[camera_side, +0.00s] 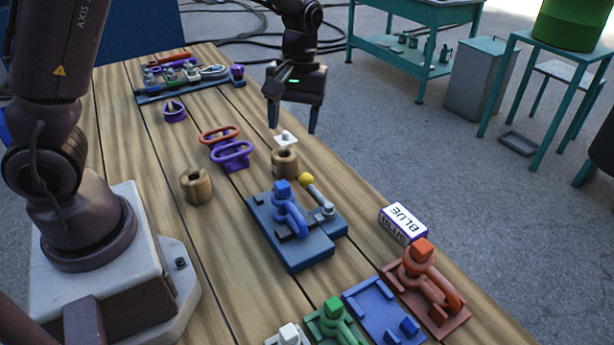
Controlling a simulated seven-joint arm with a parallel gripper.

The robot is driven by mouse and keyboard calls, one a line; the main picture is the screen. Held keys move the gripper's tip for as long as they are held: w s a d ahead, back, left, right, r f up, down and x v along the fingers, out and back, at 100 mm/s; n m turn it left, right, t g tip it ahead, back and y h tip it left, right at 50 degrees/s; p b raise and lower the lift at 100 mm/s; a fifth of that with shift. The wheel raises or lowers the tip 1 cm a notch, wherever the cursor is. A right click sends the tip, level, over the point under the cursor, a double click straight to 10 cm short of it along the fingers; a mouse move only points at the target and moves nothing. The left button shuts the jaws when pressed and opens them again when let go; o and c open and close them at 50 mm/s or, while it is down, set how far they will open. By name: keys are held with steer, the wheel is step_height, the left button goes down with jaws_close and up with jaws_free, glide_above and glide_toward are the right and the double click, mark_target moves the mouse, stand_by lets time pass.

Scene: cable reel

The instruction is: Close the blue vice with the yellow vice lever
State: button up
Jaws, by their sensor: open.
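The blue vice (290,219) sits on a dark blue base (305,252) in the middle of the wooden table. Its yellow lever (306,179) is a round yellow knob on a pale rod at the right side of the vice. The rod leans up and to the left. My gripper (294,127) hangs above the table, farther back than the vice, with its two fingers apart and pointing down. Nothing is between the fingers. It is clear of the lever and the vice. The gap between the vice jaws is too small to judge.
A wooden cylinder (285,161) with a white piece (285,138) near it stands behind the vice. Another wooden cylinder (196,186) is at left. Red (220,134) and purple (231,155) loops lie behind. A BLUE box (403,223) and orange fixture (428,285) are at right.

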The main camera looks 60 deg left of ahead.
mark_target(307, 175)
steer(key=w+a+f+n, duration=0.2)
steer(key=w+f+n, duration=0.3)
steer(key=n, duration=0.5)
steer(key=shift+g, duration=0.3)
steer(key=f, duration=0.7)
steer(key=s+f, duration=0.1)
steer(key=f, duration=0.3)
steer(key=shift+s+d+f, duration=0.1)
steer(key=shift+f, duration=0.05)
jaws_close()
